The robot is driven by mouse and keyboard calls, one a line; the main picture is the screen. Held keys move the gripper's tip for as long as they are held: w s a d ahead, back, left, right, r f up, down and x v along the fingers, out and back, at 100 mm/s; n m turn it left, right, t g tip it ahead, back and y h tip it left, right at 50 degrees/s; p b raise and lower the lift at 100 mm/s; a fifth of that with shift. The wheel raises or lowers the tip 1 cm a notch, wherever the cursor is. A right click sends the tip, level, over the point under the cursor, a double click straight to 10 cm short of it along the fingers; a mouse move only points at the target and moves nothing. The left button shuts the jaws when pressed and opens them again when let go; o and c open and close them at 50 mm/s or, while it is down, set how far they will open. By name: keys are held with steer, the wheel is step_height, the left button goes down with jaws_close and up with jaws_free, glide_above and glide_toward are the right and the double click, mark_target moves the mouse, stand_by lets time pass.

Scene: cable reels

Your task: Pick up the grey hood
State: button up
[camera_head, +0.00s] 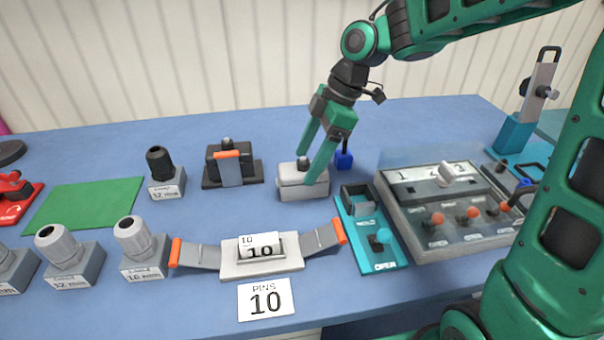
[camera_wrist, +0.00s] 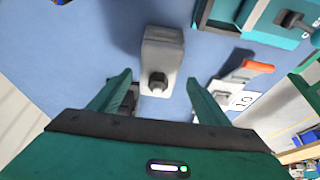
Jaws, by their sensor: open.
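The grey hood (camera_head: 303,183) is a light grey block with a dark knob on top. It stands on the blue table near the middle of the head view. My gripper (camera_head: 312,168) is open above it, with its green fingers spread and pointing down, and hides part of the hood in that view. In the wrist view the hood (camera_wrist: 163,52) lies ahead, between and beyond the fingertips of my gripper (camera_wrist: 158,85). Its dark knob faces the camera. I cannot tell whether a finger touches it.
A black housing with an orange lever (camera_head: 228,168) stands left of the hood. A teal device (camera_head: 370,232) and a grey switch panel (camera_head: 440,205) stand to the right. A holder marked 10 (camera_head: 262,262) is in front.

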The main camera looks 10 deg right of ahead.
mark_target(303, 173)
steer(key=x, duration=0.4)
steer(key=shift+w+d+f, duration=0.15)
steer(key=shift+w+f, duration=0.05)
steer(key=shift+f, duration=0.3)
steer(key=shift+c, duration=0.6)
steer(key=c, duration=1.2)
